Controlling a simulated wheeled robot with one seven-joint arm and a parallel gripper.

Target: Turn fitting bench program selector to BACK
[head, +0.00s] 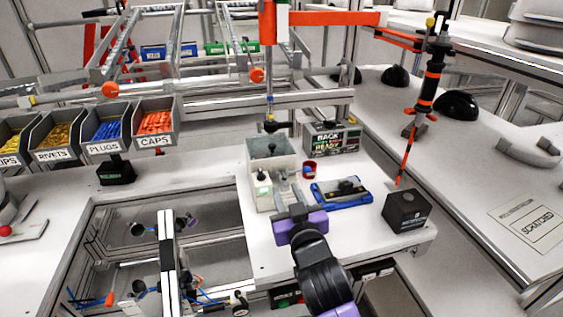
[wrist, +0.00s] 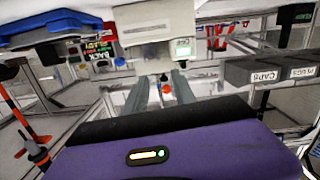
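The fitting bench carries a pale grey control box (head: 272,172) with a small lit green display; the box also shows in the wrist view (wrist: 153,24). Behind it stands a sign panel (head: 332,138) with lit lines, the top one reading BACK; it also shows in the wrist view (wrist: 100,52). My purple gripper (head: 290,212) is at the near side of the box, low over the bench. In the wrist view its two grey fingers (wrist: 160,84) stand apart with a gap between them, pointing at the box. I cannot clearly make out the selector knob or whether the fingers touch it.
A black box (head: 407,211) is near the bench's right corner. An orange-black hanging tool (head: 427,90) is at the right. Bins (head: 155,128) line the left.

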